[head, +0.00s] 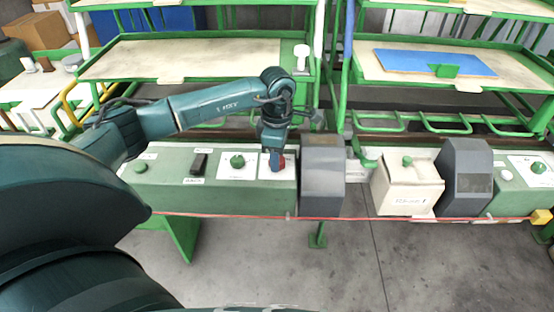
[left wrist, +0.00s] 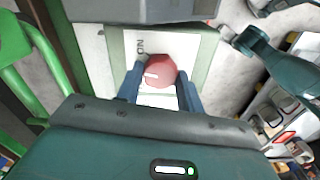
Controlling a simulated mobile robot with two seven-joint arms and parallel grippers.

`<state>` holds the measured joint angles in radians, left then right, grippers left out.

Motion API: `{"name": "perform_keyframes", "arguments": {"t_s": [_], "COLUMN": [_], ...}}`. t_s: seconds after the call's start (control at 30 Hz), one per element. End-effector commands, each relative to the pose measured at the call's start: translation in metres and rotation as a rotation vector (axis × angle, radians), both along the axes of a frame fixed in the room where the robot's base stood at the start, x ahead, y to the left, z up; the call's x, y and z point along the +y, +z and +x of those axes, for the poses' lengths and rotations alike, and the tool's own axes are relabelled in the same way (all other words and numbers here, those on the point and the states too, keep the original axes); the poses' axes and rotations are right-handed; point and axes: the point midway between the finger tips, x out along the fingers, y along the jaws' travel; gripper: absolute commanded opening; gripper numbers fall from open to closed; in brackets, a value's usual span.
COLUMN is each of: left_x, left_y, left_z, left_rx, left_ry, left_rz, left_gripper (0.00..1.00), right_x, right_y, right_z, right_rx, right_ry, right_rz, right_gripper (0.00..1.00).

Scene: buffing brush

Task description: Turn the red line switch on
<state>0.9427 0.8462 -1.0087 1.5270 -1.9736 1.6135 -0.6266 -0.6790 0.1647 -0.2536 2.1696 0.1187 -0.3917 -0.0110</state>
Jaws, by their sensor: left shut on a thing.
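The red line switch (left wrist: 158,72) is a round red knob on a white plate of the green control box. In the left wrist view it sits between my left gripper's two blue fingers (left wrist: 160,88), below the printed word "ON". A pale mark shows on the knob. In the head view the red knob (head: 281,162) shows at the tip of my left gripper (head: 272,160), which points down onto the box and is shut on the knob. The far side of the knob is partly hidden by the fingers. My right gripper is not in view.
The green control box (head: 150,190) also carries a green knob (head: 237,161) and a dark switch (head: 198,164). A grey housing (head: 322,180) stands just right of the red switch. A red cord (head: 400,218) runs along the front. Green shelves (head: 180,60) stand behind.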

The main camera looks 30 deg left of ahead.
Motion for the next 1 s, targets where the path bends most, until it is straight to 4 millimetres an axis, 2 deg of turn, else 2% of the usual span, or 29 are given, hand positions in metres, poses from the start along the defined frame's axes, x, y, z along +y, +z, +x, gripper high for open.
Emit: {"name": "perform_keyframes", "arguments": {"t_s": [0.17,0.5,0.7,1.0], "left_x": [0.0002,-0.0001,-0.0003,-0.0005], "left_y": [-0.0015,-0.0008,-0.0001,0.0008], "left_z": [0.0010,0.0008,0.0007,0.0006], "left_rx": [-0.004,-0.004,-0.003,-0.003], "left_ry": [-0.168,-0.447,-0.556,-0.632], "left_rz": [0.000,-0.001,-0.001,-0.001], "left_gripper": [0.14,0.14,0.14,0.14], "right_x": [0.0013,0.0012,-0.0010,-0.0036], "right_y": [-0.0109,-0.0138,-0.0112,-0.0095], "right_z": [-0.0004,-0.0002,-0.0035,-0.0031], "right_rx": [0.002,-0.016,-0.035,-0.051], "right_ry": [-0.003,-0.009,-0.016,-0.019], "right_rz": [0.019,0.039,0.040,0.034], "right_gripper": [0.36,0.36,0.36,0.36]}}
